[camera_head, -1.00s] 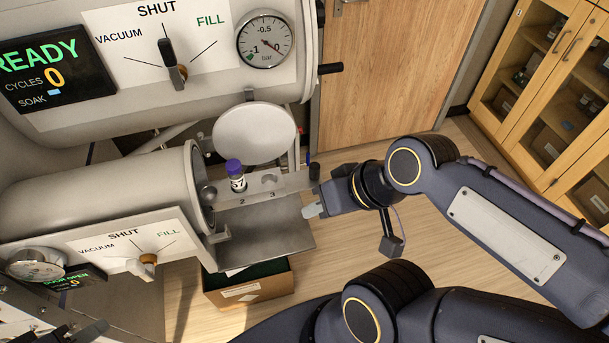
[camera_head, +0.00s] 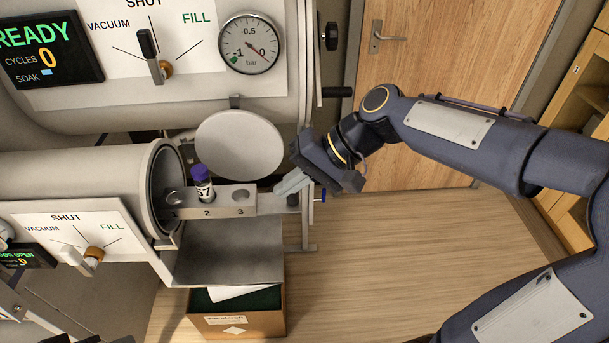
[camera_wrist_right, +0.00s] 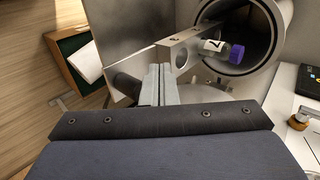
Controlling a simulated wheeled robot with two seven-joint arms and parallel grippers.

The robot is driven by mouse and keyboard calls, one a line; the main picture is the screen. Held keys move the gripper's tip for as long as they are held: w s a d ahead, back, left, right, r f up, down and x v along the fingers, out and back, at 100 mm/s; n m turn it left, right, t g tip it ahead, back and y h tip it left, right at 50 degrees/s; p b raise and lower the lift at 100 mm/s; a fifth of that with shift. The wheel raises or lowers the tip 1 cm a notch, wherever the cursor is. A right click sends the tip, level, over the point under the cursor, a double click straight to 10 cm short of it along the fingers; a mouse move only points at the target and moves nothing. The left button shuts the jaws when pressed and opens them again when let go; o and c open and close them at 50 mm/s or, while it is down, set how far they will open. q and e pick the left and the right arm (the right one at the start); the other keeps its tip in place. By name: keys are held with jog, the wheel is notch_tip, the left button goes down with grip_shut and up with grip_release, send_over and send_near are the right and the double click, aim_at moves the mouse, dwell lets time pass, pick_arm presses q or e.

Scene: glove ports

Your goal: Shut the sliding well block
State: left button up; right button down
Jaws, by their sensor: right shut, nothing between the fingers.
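The well block (camera_head: 222,201) is a pale grey bar marked 2 and 3, lying above a metal shelf. Its left end sits at the mouth of the open round port (camera_head: 158,163). A purple-capped vial (camera_head: 203,184) stands in well 2, and well 3 is empty. A dark upright knob (camera_head: 293,200) is near my right gripper. My right gripper (camera_head: 278,189) is shut and empty, just right of the block's outer end. In the right wrist view its fingers (camera_wrist_right: 159,84) are close to the block (camera_wrist_right: 180,50); contact is unclear. My left gripper is not in view.
The round door (camera_head: 240,145) stands open behind the block. The metal shelf (camera_head: 230,250) lies below, over a cardboard box (camera_head: 238,322) on the floor. A valve panel (camera_head: 70,240) is at left, and a dark lever (camera_head: 337,92) juts out above. Floor at right is clear.

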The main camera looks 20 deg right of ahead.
aim_at(179, 205)
jog(key=shift+x, duration=2.25)
jog(key=shift+a, duration=0.1)
jog(key=w+a+p, duration=0.1)
jog(key=a, duration=0.4)
jog(key=w+a+p, duration=0.1)
jog(key=w+a, duration=0.1)
jog(key=a, duration=0.3)
jog(key=w+a+p, duration=0.1)
jog(key=a, duration=0.5)
jog(key=shift+w, duration=0.35)
jog(key=shift+r, duration=0.15)
